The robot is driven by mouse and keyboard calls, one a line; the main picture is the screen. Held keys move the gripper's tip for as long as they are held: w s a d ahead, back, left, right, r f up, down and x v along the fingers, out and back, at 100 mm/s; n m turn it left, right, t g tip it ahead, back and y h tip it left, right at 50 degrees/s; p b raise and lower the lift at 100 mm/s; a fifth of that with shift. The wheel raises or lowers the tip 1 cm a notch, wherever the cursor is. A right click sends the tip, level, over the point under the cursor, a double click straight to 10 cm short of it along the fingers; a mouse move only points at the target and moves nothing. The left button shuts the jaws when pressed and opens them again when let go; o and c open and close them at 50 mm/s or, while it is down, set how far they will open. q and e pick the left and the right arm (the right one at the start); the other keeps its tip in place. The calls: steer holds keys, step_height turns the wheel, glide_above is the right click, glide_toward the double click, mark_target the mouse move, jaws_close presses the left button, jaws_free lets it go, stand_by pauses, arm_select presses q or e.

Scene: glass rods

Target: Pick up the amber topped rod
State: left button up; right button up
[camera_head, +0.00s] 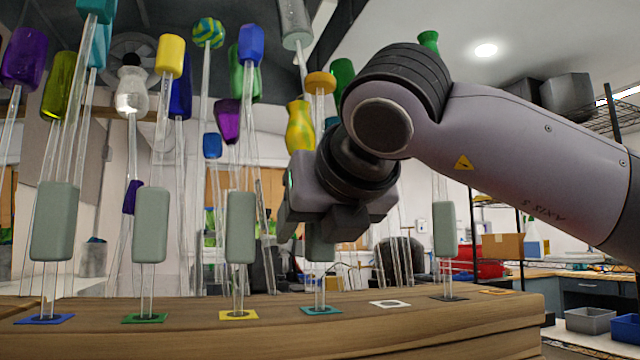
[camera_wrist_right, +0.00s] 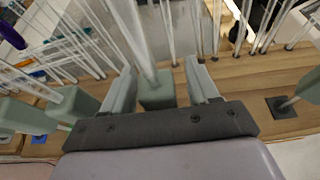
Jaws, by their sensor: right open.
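The amber topped rod has a flat amber knob (camera_head: 320,82) on a clear shaft at mid-picture in the head view. My right arm hides part of the shaft. A grey-green grip block (camera_head: 320,246) shows just below my right gripper (camera_head: 315,222), in line with that shaft, above a teal square (camera_head: 321,310). In the right wrist view my right gripper (camera_wrist_right: 160,80) is open, with a grey-green block (camera_wrist_right: 157,92) and its clear shaft between the two fingers. I cannot tell whether either finger touches it. My left gripper is not in view.
Other clear rods with coloured tops stand close around, including a yellow one (camera_head: 170,55) and a blue one (camera_head: 251,45). Grip blocks stand on both sides, one at left (camera_head: 240,228) and one at right (camera_head: 444,230). A white square (camera_head: 390,303) on the wooden bench (camera_head: 420,325) is empty.

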steer(key=c, duration=1.1)
steer(key=shift+r, duration=0.2)
